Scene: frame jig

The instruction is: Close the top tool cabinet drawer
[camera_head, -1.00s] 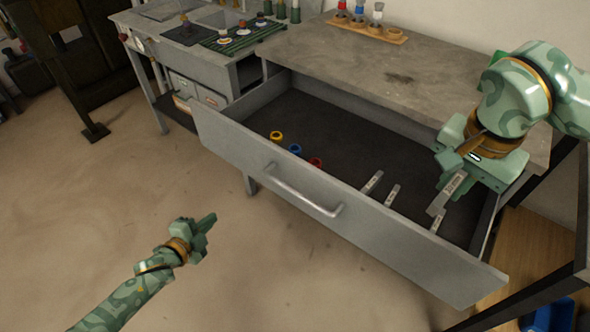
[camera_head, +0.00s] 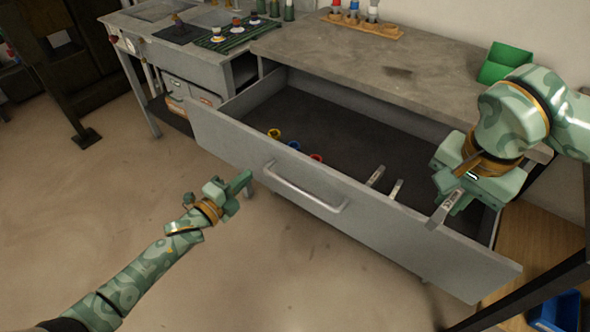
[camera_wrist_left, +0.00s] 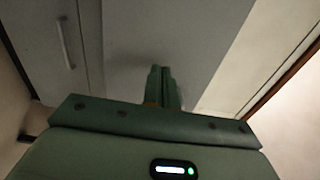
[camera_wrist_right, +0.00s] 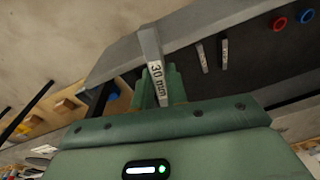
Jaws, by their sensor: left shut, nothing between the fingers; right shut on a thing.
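The top drawer (camera_head: 340,215) of the grey cabinet is pulled far out, and its bar handle (camera_head: 303,190) is on the front panel. My left gripper (camera_head: 243,183) is shut and empty, in front of the panel, left of the handle. In the left wrist view its closed fingers (camera_wrist_left: 163,85) point at grey panels. My right gripper (camera_head: 447,207) is over the drawer's right end, shut on a metal gauge bar (camera_head: 446,211). The bar reads "30 mm" in the right wrist view (camera_wrist_right: 155,65). Two similar bars (camera_head: 376,176) (camera_head: 396,188) and yellow, blue and red rings (camera_head: 274,133) lie in the drawer.
The grey worktop (camera_head: 370,65) above carries a wooden rack (camera_head: 362,27) and a green bin (camera_head: 505,62). A workbench (camera_head: 190,40) stands at the left. A blue bin (camera_head: 555,312) and a dark frame are at the lower right. The floor before the drawer is clear.

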